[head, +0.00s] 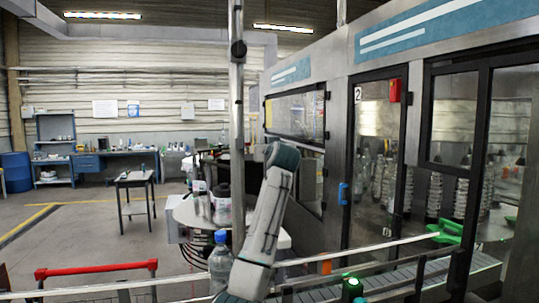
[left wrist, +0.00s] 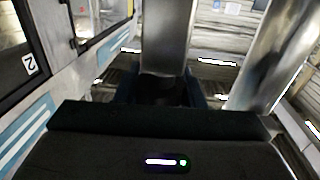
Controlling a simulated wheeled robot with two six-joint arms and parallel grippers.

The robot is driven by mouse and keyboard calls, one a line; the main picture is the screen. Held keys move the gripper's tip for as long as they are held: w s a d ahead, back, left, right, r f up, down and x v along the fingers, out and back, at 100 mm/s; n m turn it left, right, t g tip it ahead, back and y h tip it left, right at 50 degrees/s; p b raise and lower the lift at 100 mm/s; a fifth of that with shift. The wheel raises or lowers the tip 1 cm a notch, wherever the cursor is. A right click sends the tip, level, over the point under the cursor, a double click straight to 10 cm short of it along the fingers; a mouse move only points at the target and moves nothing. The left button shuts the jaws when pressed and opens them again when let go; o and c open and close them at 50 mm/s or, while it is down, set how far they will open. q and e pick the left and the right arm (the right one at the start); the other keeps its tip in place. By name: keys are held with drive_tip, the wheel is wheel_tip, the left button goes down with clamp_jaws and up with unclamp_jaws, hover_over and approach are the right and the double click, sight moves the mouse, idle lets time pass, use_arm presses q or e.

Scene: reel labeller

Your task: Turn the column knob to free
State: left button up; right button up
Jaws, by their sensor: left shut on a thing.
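A grey steel column (head: 236,110) stands upright left of the machine, with a round dark fitting (head: 238,49) high on it. My left arm rises from the bottom middle and bends near the column; its gripper is hard to make out in the head view. In the left wrist view my left gripper (left wrist: 163,91) is shut on a dark thing between its fingers, in line with a grey metal post (left wrist: 166,38). This looks like the column knob, mostly hidden, so its turn position cannot be read. My right gripper is not in view.
A conveyor (head: 400,277) with a green part (head: 447,232) runs along the lower right. The glazed machine door (head: 376,150) stands behind it. A clear bottle (head: 221,262) stands at the bottom middle. A red handle bar (head: 96,269) is at lower left. The floor beyond is mostly clear.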

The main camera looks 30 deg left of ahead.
use_arm(q)
drive_tip(key=shift+n+g+y, duration=0.5)
drive_tip(key=shift+g, duration=0.1)
drive_tip(key=shift+s+a, duration=0.1)
drive_tip(key=o, duration=1)
